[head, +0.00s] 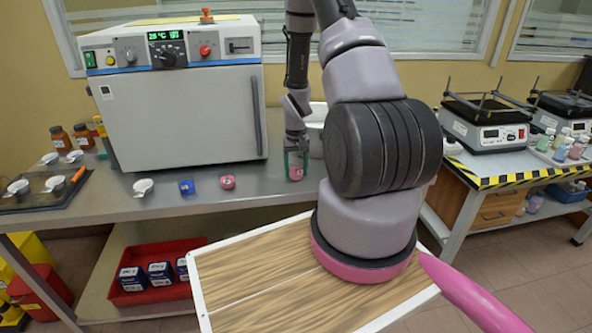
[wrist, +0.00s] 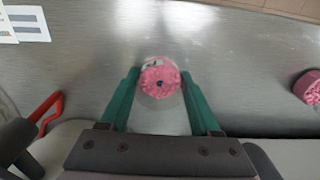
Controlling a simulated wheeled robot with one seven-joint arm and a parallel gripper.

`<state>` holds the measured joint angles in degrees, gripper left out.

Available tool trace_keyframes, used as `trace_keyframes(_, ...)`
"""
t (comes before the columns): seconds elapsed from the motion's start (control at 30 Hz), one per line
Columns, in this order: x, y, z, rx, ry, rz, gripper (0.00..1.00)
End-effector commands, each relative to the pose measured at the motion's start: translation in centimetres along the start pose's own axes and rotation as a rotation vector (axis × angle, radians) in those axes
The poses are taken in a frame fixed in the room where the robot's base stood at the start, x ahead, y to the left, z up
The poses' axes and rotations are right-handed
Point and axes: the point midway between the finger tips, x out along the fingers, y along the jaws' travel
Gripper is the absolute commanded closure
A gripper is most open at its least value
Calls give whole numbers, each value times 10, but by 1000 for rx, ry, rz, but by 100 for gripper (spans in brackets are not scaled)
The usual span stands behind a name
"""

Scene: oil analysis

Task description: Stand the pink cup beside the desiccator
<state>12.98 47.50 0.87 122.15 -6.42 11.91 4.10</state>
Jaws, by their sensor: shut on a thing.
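My gripper (head: 296,166) has green fingers and is shut on a pink cup (head: 296,174) at the steel bench top, right of the big oven. In the wrist view the cup (wrist: 160,78) sits between the two fingers, with pink contents and a pale rim. I cannot tell whether its base touches the bench. A pale round vessel (head: 317,125), possibly the desiccator, stands just behind my gripper, mostly hidden by my arm. A second pink cup (head: 228,182) stands on the bench to the left; a pink cup (wrist: 308,87) also shows at the wrist view's right edge.
The bench (head: 255,193) also holds a blue cup (head: 186,187), a small white dish (head: 143,186) and the large oven (head: 180,110). A red crate (head: 150,270) is on the lower shelf. A red handle (wrist: 45,106) shows in the wrist view.

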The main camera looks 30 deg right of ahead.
Motion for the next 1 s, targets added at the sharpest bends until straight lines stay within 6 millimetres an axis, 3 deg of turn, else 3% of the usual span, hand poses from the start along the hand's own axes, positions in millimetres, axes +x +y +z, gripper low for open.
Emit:
trace_keyframes(0.13, 4, 0, 0, 0, -1, 0, 93)
trace_keyframes(0.17, 3, 0, 0, 0, -1, 0, 25)
trace_keyframes(0.2, 3, 0, 0, 0, -1, 0, 10)
trace_keyframes(0.23, 3, 0, 0, 0, -1, 0, 6)
trace_keyframes(0.53, 2, 0, 0, -1, 0, 0, 6)
trace_keyframes(0.67, -8, 0, -1, -1, 2, 0, 6)
trace_keyframes(1.0, -78, 0, -1, -1, 4, -1, 6)
